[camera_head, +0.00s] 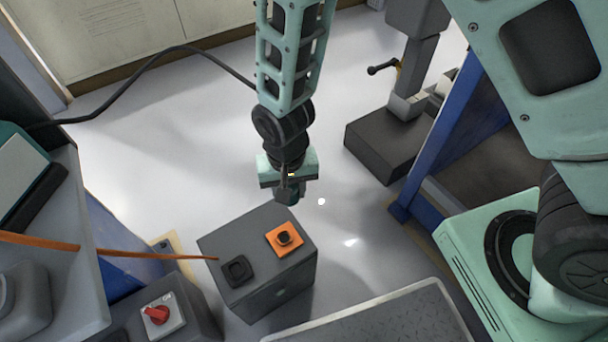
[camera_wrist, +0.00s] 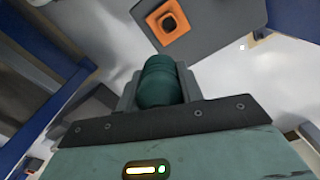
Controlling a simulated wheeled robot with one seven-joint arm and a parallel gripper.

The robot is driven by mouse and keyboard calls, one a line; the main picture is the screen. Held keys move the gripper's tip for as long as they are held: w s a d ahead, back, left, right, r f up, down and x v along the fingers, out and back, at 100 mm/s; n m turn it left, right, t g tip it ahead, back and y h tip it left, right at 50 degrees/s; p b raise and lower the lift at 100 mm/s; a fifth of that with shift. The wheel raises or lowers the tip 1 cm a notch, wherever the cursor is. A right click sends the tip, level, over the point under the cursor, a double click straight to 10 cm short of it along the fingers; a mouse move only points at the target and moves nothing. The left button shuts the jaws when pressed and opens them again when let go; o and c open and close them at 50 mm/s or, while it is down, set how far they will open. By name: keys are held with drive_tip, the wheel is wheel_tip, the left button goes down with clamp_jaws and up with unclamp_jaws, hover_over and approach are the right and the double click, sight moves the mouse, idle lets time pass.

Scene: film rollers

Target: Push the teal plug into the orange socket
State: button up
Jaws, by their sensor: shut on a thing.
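My gripper (camera_head: 290,190) hangs just beyond the far edge of a grey box, shut on the teal plug (camera_wrist: 160,82). In the wrist view the plug sits between the two fingers, its rounded teal body facing away from the camera. In the head view the plug (camera_head: 293,198) is small and partly hidden by the gripper. The orange socket (camera_head: 284,239) is a square plate with a dark round opening on the box top. It also shows in the wrist view (camera_wrist: 167,20), ahead of the plug. The plug is apart from the socket.
The grey box (camera_head: 262,225) also carries a black square fitting (camera_head: 237,271) left of the socket. A red knob (camera_head: 157,314) stands on another box at lower left. An orange cable (camera_head: 160,254) runs to the grey box. A blue frame (camera_head: 440,140) stands at right.

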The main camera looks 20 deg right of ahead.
wheel_tip(320, 180, down, 5)
drive_tip(key=s+a+b, duration=0.2)
drive_tip(key=b, duration=0.1)
drive_tip(key=shift+s+a+b, duration=0.15)
drive_tip(key=shift+a+b, duration=0.2)
wheel_tip(320, 180, down, 5)
drive_tip(key=b, duration=0.5)
drive_tip(key=shift+f, duration=0.15)
drive_tip(key=shift+f+b, duration=0.55)
drive_tip(key=shift+f, duration=0.4)
drive_tip(key=shift+p, duration=1)
drive_tip(key=shift+f+b, duration=0.4)
drive_tip(key=shift+f, duration=0.25)
drive_tip(key=o, duration=1.2)
drive_tip(key=shift+c, duration=0.2)
